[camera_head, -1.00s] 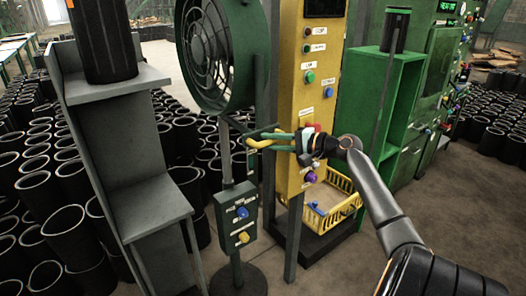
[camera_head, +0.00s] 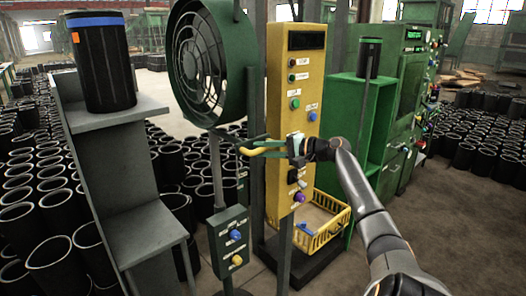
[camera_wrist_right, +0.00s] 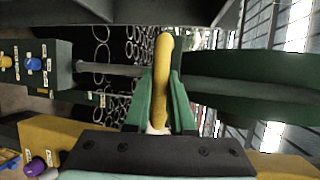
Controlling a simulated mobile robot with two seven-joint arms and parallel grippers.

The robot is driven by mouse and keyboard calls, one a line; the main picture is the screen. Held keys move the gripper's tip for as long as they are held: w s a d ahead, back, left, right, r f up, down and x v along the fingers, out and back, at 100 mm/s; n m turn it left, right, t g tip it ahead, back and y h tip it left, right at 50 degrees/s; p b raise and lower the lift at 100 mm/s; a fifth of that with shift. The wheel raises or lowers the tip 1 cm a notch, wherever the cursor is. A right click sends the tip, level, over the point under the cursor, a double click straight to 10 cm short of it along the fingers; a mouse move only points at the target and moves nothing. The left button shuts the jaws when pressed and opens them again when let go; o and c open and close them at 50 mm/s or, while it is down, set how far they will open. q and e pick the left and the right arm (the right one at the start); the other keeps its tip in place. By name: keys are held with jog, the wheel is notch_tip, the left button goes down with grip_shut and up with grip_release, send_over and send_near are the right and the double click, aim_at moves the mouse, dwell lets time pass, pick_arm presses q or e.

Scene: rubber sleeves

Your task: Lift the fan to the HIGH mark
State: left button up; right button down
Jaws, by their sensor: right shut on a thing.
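The fan (camera_head: 200,62) is a dark green ring with a grille, on an upright post (camera_head: 216,170) at centre left. A small control box (camera_head: 231,237) with blue and yellow knobs is on the lower post. My right gripper (camera_head: 284,147) is shut on the yellow handle (camera_head: 258,151), which sticks out below the fan. In the right wrist view the handle (camera_wrist_right: 162,80) stands between the two green fingers (camera_wrist_right: 160,105). I cannot make out a HIGH mark; the small labels are not legible. My left gripper is out of view.
A yellow panel (camera_head: 293,120) with buttons stands just behind my right gripper, with a yellow basket (camera_head: 325,222) below. A grey stand (camera_head: 125,180) with a black sleeve (camera_head: 100,62) is at left. A green cabinet (camera_head: 345,120) stands at right. Many black sleeves cover the floor.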

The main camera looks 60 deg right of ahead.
jog(key=shift+d+r, duration=0.1)
jog(key=shift+r, duration=0.45)
jog(key=c, duration=1)
grip_release()
jog(key=shift+o, duration=1.2)
jog(key=shift+f, duration=0.2)
jog(key=shift+s, duration=0.5)
jog(key=b+v, duration=0.2)
jog(key=v, duration=0.9)
jog(key=shift+s, duration=0.25)
